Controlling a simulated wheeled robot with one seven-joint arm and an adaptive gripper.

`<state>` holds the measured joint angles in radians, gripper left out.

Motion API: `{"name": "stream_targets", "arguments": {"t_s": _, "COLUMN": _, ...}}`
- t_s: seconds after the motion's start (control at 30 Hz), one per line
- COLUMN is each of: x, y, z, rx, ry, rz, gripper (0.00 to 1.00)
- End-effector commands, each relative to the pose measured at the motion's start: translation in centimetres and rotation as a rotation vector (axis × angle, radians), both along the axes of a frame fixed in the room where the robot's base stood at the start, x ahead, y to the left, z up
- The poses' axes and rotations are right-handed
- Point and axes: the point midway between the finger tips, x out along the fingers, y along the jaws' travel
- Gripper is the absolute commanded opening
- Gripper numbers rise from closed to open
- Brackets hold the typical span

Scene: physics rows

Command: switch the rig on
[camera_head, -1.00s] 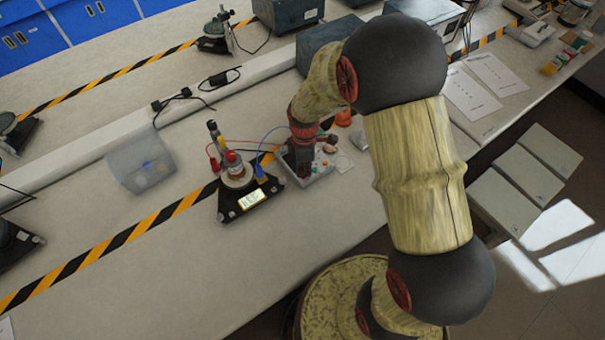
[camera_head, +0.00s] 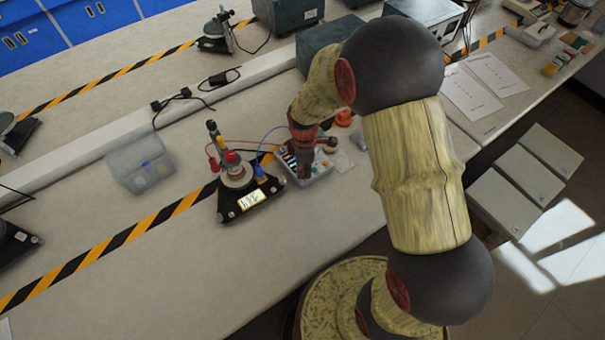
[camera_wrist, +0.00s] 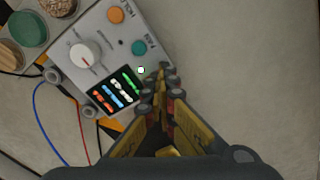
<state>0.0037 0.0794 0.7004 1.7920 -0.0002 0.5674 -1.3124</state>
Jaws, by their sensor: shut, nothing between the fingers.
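The rig's grey control box (camera_wrist: 62,62) lies under my gripper in the wrist view. It has a white knob (camera_wrist: 84,55), an orange button (camera_wrist: 116,15), a teal button (camera_wrist: 138,47) and a small white square (camera_wrist: 141,70). Its dark screen (camera_wrist: 116,90) is lit with coloured bars. My gripper (camera_wrist: 163,76) is shut and empty, its tips beside the screen's right end, near the white square; contact cannot be told. In the head view my gripper (camera_head: 303,172) hangs over the box (camera_head: 322,174). A black-based instrument (camera_head: 231,206) with a lit display (camera_head: 251,199) stands left of it.
Red and blue wires link the instrument and the box. A clear plastic bin (camera_head: 139,161) stands further left on the bench. Striped tape (camera_head: 120,238) crosses the bench. A dark equipment case (camera_head: 325,45) stands behind. The front left of the bench is clear.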

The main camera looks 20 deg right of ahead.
Motion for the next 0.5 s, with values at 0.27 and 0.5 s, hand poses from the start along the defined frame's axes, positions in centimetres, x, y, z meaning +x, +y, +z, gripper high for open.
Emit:
{"name": "stream_targets", "arguments": {"t_s": 0.27, "x": -0.1, "y": 0.0, "z": 1.7, "rx": 0.000, "ry": 0.003, "rz": 0.000, "gripper": 0.00}}
{"name": "stream_targets", "arguments": {"t_s": 0.5, "x": -0.1, "y": 0.0, "z": 3.4, "rx": 0.000, "ry": 0.002, "rz": 0.000, "gripper": 0.00}}
